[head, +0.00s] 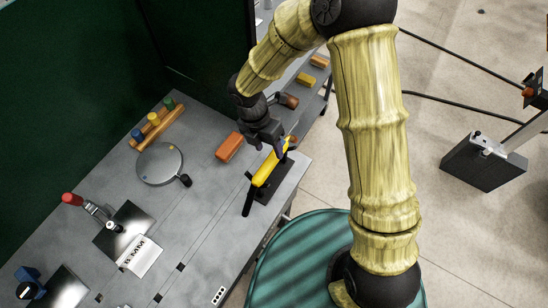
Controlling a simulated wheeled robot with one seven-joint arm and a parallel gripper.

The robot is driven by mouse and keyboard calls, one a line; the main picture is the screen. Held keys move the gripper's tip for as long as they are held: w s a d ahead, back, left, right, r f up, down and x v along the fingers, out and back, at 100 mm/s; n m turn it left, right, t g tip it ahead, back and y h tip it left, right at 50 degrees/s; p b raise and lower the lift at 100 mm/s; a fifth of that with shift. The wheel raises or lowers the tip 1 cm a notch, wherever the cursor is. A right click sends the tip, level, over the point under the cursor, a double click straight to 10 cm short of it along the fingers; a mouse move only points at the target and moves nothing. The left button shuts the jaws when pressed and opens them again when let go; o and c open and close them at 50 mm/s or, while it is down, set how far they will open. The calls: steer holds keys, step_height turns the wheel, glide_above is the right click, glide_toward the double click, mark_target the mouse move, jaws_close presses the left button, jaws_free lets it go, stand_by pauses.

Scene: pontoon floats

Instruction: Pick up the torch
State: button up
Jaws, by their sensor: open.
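A long yellow thing with a black end (265,170), which looks like the torch, lies at a slant on a black base or holder near the right edge of the grey bench. A small blue spot and a brownish end show at its far end. My gripper (269,147) points down close to that far end, with its jaws open. The gripper partly hides this end, and I cannot tell whether the fingers touch it or are around it.
An orange block (230,147) lies just left of my gripper. A round grey plate (160,163) and a wooden rack with coloured pegs (157,127) are farther left. A red-handled clamp (75,200) and a white card (140,256) are nearer. A dark green wall (70,80) backs the bench.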

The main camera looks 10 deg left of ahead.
mark_target(273, 155)
steer(key=shift+d+p+x, duration=0.15)
steer(key=shift+p+x, duration=0.2)
steer(key=shift+x, duration=0.95)
steer(key=shift+d+p+x, duration=0.1)
steer(key=shift+p+x, duration=0.25)
steer(key=shift+x, duration=0.95)
steer(key=shift+c, duration=0.2)
steer(key=shift+r, duration=0.1)
steer(key=c, duration=1.1)
